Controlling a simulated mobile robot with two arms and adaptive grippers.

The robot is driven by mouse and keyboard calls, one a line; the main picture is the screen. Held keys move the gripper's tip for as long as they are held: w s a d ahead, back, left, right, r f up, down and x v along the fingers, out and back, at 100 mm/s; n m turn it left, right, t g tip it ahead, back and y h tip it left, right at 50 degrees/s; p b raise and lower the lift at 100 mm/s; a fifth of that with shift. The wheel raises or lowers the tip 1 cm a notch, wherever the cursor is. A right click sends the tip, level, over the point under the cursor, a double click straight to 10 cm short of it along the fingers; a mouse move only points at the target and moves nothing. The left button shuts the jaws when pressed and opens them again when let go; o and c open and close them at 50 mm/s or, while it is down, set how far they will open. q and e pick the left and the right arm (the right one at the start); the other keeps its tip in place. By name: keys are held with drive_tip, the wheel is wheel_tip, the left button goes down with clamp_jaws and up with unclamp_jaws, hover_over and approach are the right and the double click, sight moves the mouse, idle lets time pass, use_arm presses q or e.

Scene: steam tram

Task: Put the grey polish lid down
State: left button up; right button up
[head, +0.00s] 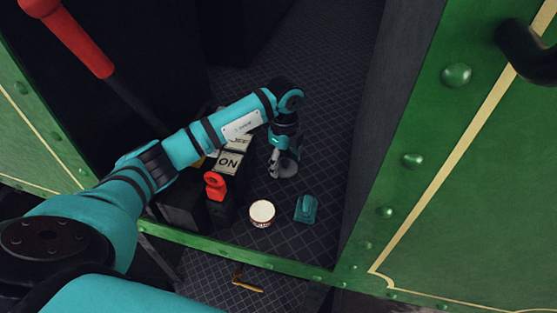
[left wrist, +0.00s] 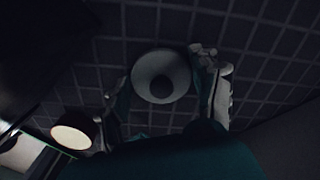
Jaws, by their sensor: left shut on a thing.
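The grey polish lid (left wrist: 150,62) is a round disc with a darker round middle in the left wrist view. My left gripper (left wrist: 160,88) has a finger on each side of it and is shut on it. In the head view my left gripper (head: 284,166) points down over the dark tiled floor, with part of the grey lid (head: 287,172) showing at its tips. I cannot tell whether the lid touches the floor. An open round tin (head: 262,213) with a pale top stands nearer; it also shows in the left wrist view (left wrist: 72,137). My right gripper is not in view.
A small teal object (head: 306,209) stands right of the tin. A red object (head: 215,186) and lettered signs (head: 230,163) are at the left. The floor behind my gripper is clear.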

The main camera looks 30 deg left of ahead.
use_arm(q)
drive_tip(key=shift+s+d+r, duration=0.1)
drive_tip(key=shift+s+d, duration=0.05)
drive_tip(key=shift+d, duration=0.4)
drive_tip(key=o, duration=0.8)
drive_tip(key=shift+a+f, duration=0.2)
drive_tip(key=shift+a, duration=0.1)
drive_tip(key=shift+c, duration=0.2)
drive_tip(key=shift+d, duration=0.1)
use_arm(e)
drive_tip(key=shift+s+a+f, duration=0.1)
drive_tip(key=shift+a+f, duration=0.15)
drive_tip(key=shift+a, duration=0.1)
use_arm(q)
drive_tip(key=shift+r, duration=0.1)
